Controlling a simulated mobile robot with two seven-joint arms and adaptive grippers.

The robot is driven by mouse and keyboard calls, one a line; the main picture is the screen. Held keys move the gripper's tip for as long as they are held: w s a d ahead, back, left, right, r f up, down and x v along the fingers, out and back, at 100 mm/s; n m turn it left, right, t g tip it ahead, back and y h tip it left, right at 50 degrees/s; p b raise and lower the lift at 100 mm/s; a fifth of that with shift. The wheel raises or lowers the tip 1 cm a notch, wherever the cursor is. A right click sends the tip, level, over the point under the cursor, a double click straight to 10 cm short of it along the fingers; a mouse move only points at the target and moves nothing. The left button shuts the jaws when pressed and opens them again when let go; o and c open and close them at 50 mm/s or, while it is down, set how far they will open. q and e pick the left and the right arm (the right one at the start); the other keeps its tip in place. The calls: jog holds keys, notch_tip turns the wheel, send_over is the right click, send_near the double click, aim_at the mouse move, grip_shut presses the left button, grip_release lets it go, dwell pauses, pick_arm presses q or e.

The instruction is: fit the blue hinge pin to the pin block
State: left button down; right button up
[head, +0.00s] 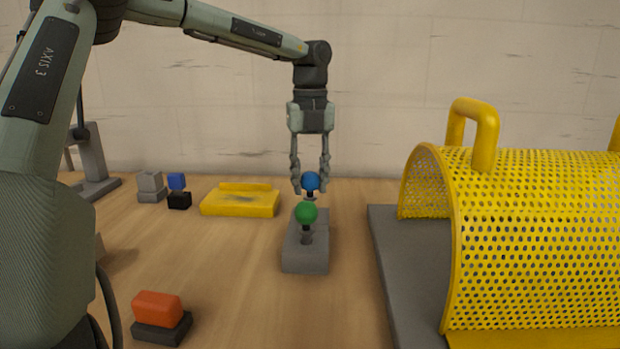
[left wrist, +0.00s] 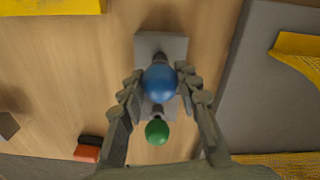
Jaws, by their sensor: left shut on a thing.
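The blue hinge pin (head: 310,181) has a round blue head and a short dark shank. My left gripper (head: 310,187) points down and is shut on it, with one finger on each side of the head. In the left wrist view the blue head (left wrist: 160,83) sits between the fingers (left wrist: 160,88). The grey pin block (head: 305,258) stands on the table under it. A green-headed pin (head: 306,213) stands upright in the near part of the block. The blue pin is over the far part; I cannot tell whether its tip is in the block. My right gripper is not in view.
A yellow perforated guard (head: 540,240) with handles stands on a grey plate (head: 400,270) to the right. A yellow tray (head: 240,203), a blue-and-black piece (head: 178,190) and a grey piece (head: 150,187) are back left. An orange-topped block (head: 159,310) lies front left.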

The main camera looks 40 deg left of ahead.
pick_arm(q)
jog(key=shift+f+b, duration=0.45)
jog(key=shift+f, duration=0.35)
jog(key=c, duration=1)
grip_release()
notch_tip(320, 180, up, 12)
jog(key=shift+r, duration=0.1)
